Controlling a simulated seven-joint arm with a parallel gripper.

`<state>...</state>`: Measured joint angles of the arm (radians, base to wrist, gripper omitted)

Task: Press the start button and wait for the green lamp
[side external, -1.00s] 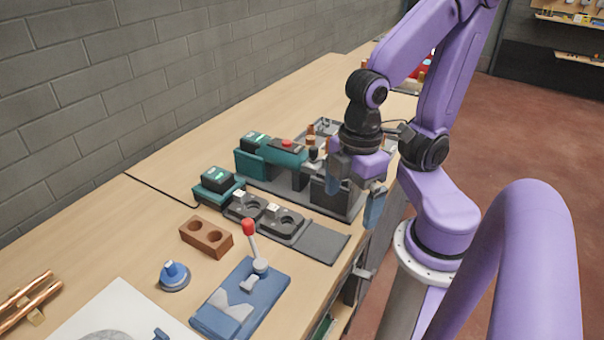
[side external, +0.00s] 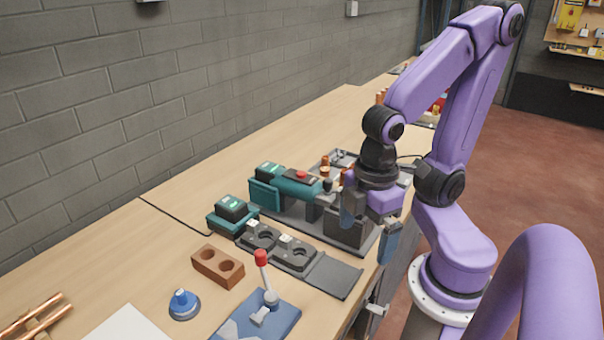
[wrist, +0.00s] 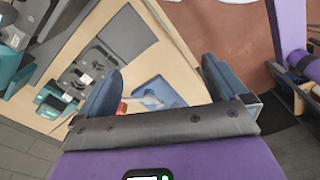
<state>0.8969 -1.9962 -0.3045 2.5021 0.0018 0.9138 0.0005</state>
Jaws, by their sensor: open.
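A teal machine (side external: 294,187) with a red button (side external: 301,175) on top stands on a dark base near the middle of the bench. I cannot tell whether that red button is the start button. Two dark round-socketed fixtures (side external: 293,253) with small white parts sit in front of it; they also show in the wrist view (wrist: 86,72). Green lights show on the teal-and-black units (side external: 231,207), but I cannot identify a separate green lamp. My gripper (side external: 367,240) is open and empty, beside the machine's grey end block, fingers pointing down. Its spread fingers also show in the wrist view (wrist: 162,75).
A blue plate (side external: 275,318) with a red-knobbed lever (side external: 262,262) stands near the front. A flat grey plate (side external: 333,275) is beside the fixtures.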

